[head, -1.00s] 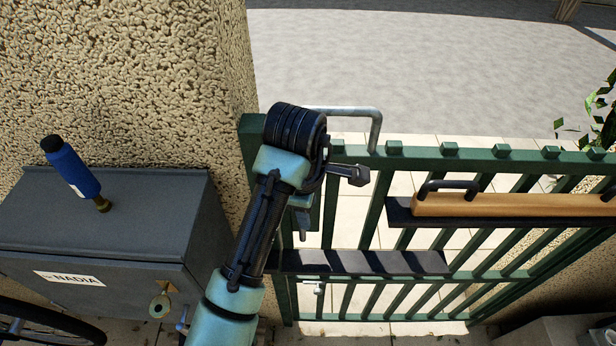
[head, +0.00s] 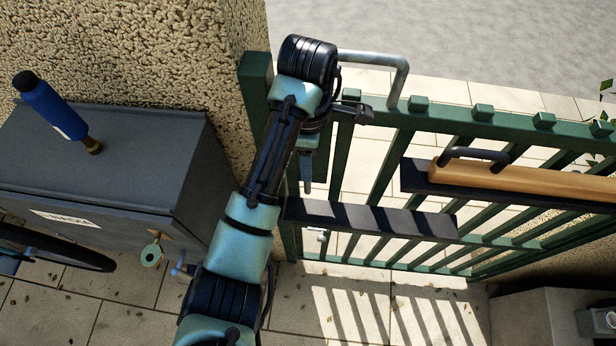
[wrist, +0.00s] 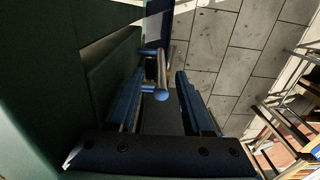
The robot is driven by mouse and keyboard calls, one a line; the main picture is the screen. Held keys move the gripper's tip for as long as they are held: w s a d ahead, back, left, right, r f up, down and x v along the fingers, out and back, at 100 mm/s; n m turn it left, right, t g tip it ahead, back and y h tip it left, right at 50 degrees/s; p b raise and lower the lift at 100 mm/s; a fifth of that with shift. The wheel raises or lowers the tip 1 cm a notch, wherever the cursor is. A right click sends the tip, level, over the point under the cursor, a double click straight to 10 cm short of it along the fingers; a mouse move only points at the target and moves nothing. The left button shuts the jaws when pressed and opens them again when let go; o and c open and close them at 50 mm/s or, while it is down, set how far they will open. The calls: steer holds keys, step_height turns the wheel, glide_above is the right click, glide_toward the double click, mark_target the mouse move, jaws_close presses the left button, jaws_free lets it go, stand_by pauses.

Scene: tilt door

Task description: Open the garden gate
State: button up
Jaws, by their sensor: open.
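The green barred garden gate (head: 480,122) stands across the opening beside the rough wall and looks closed. A pale U-shaped metal bar (head: 375,58) rises above its top rail at the left end. My gripper (head: 306,180) points down by the gate's left end, partly hidden by my arm. In the wrist view my gripper (wrist: 160,82) is open, with one finger on each side of a metal lever handle (wrist: 160,78). The fingers are not closed on it; whether they touch it I cannot tell. A small metal piece, perhaps this handle, shows low on the gate (head: 320,235).
A wooden bar (head: 530,180) lies along the gate. Paving (head: 350,315) in front is clear.

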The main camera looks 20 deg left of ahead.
steer(key=f, duration=0.3)
steer(key=shift+s+f, duration=0.2)
steer(key=shift+f, duration=0.15)
steer(key=shift+w+f, duration=0.1)
steer(key=shift+f, duration=0.6)
jaws_close()
stand_by(0.6)
